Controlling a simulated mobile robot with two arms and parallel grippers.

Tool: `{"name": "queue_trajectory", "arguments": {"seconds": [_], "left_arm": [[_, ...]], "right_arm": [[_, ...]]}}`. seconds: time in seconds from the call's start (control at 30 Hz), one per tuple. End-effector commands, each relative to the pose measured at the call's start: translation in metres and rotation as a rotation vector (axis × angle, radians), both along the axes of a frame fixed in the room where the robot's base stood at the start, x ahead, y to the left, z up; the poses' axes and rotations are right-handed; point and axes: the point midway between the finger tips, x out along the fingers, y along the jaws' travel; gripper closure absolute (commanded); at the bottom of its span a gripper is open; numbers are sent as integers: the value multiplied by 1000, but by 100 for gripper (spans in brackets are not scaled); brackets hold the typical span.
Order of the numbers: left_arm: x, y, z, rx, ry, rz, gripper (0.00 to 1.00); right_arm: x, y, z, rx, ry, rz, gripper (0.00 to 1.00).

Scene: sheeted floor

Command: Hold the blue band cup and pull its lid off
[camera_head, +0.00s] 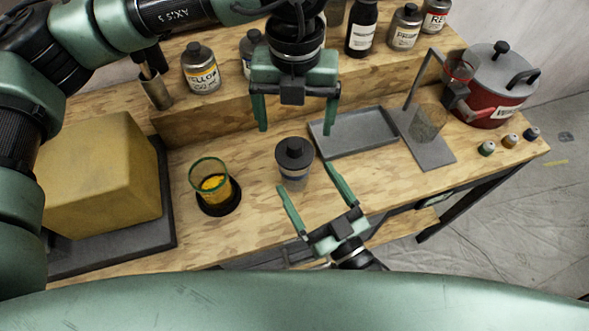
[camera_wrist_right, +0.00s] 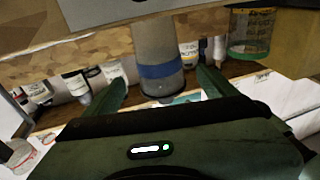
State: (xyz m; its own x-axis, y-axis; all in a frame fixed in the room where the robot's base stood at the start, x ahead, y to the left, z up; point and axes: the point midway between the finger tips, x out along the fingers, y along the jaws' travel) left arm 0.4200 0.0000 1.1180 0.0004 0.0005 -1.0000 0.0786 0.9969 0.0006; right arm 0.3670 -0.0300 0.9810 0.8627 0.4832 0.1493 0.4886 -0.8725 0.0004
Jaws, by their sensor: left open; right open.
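The blue band cup (camera_head: 294,176) stands upright near the middle of the bench. It is grey with a blue band, and its dark lid (camera_head: 294,153) with a round knob sits on top. My left gripper (camera_head: 297,131) is open, pointing down, above and behind the lid in the head view, and empty. My right gripper (camera_head: 306,178) is open and empty at the bench's front side, its fingers pointing towards the cup. In the right wrist view, which looks upside down, the cup (camera_wrist_right: 155,45) shows between the two fingers, with a gap on each side.
A green-rimmed glass with yellow contents (camera_head: 212,184) stands left of the cup. A grey tray (camera_head: 360,143) lies to the right, beside a stand (camera_head: 428,150) and a red pot (camera_head: 492,92). A yellow block (camera_head: 100,180) is at left. Several bottles line the back shelf.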

Motion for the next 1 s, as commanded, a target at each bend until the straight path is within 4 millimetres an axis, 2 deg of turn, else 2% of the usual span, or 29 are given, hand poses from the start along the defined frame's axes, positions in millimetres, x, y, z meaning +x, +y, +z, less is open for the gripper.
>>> {"name": "queue_trajectory", "arguments": {"seconds": [0.2,0.4,0.77,1.0], "left_arm": [[0,0,1,0,0,0,14],[0,0,1,0,0,0,14],[0,0,1,0,0,0,14],[0,0,1,0,0,0,14]], "right_arm": [[31,17,8,3,-4,-1,13],[49,27,10,2,-1,0,13],[52,30,10,1,0,0,13],[52,29,10,1,0,0,80]]}}
